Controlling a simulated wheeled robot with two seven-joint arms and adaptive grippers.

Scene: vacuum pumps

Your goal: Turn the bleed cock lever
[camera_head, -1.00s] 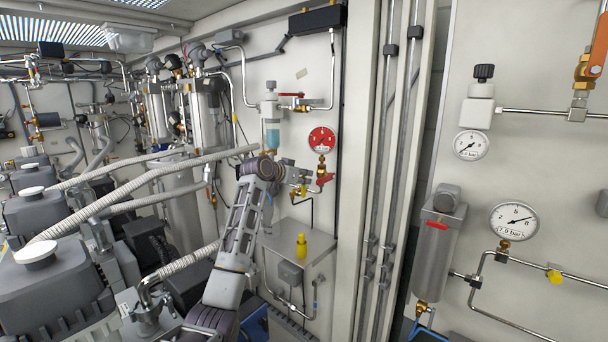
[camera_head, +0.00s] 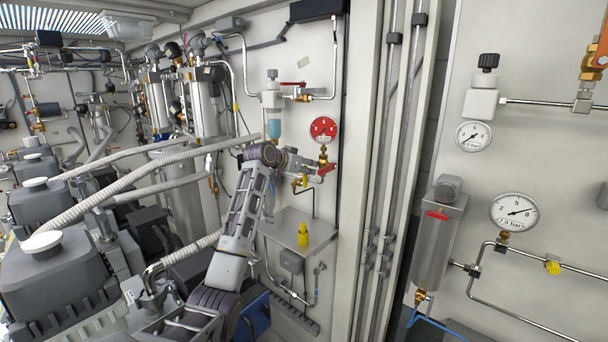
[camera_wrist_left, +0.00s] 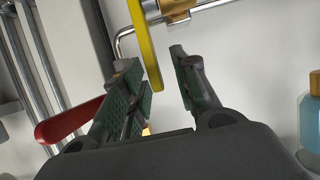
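A yellow lever (camera_wrist_left: 147,45) hangs from a brass fitting (camera_wrist_left: 176,10) on a thin pipe in the left wrist view. My left gripper (camera_wrist_left: 158,72) is open, with the lever's lower end between its two fingers. A gap shows on the right side; contact with the left finger cannot be told. In the head view the left gripper (camera_head: 294,162) is at the wall fittings below the red gauge (camera_head: 323,129), partly covering them. A small yellow part (camera_head: 305,181) shows beside it. My right gripper is not in view.
A red handle (camera_wrist_left: 68,122) lies just outside the left finger; in the head view a red handle (camera_head: 327,170) sits right of the gripper. A filter with blue liquid (camera_head: 274,126) is above.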

